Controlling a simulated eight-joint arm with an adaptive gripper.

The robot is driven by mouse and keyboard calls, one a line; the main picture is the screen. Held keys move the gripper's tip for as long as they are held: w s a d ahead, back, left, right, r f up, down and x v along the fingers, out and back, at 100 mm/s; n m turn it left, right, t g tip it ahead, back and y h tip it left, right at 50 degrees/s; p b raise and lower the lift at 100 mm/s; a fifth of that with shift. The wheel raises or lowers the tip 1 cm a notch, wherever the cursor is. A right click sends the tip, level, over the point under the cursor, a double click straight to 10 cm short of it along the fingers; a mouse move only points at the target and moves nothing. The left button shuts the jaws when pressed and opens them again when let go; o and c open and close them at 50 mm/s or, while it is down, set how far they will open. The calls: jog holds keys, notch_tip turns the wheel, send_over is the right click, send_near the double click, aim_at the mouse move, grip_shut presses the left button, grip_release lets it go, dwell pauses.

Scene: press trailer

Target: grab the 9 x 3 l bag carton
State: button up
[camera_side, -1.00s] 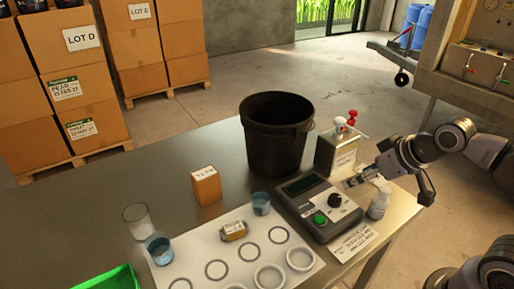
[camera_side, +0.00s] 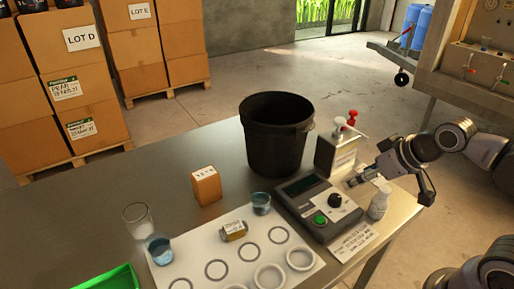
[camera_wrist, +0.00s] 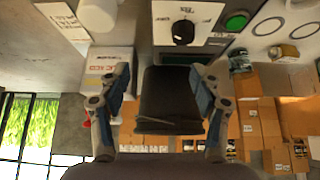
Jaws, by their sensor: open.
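A small orange-brown carton (camera_side: 206,187) with a white label on top stands upright on the metal table, left of the black bucket. Its print is too small to read, so I cannot confirm it is the 9 x 3 l bag carton. A tan box, likely the same carton (camera_wrist: 288,79), shows at the right in the wrist view. My gripper (camera_wrist: 160,70) is open and empty, its two fingers apart with the bucket seen beyond them. In the side view my gripper (camera_side: 392,186) is at the table's right end, well away from the carton, beside the meter and a white bottle.
A small gold box (camera_side: 234,231) and cups of blue liquid (camera_side: 159,250) are nearby. Bare table lies behind the carton.

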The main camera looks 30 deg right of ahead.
jog(key=shift+r, duration=0.1)
notch_tip(320, 180, up, 8)
jog(key=f, duration=0.1)
jog(key=w+a+r+n+g, duration=0.2)
jog(key=w+a+r+n, duration=0.2)
jog(key=w+r, duration=0.25)
jog(key=n+g, duration=0.5)
jog(key=n, duration=1)
send_over(207, 186)
jog(key=w+d, duration=0.1)
jog(key=w, duration=0.1)
notch_tip(207, 186, down, 6)
jog(key=f, duration=0.4)
jog(key=shift+w+f, duration=0.2)
jog(key=shift+f, duration=0.1)
jog(key=shift+a+f, duration=0.15)
jog(key=shift+f, duration=5.65)
jog(key=c, duration=1.4)
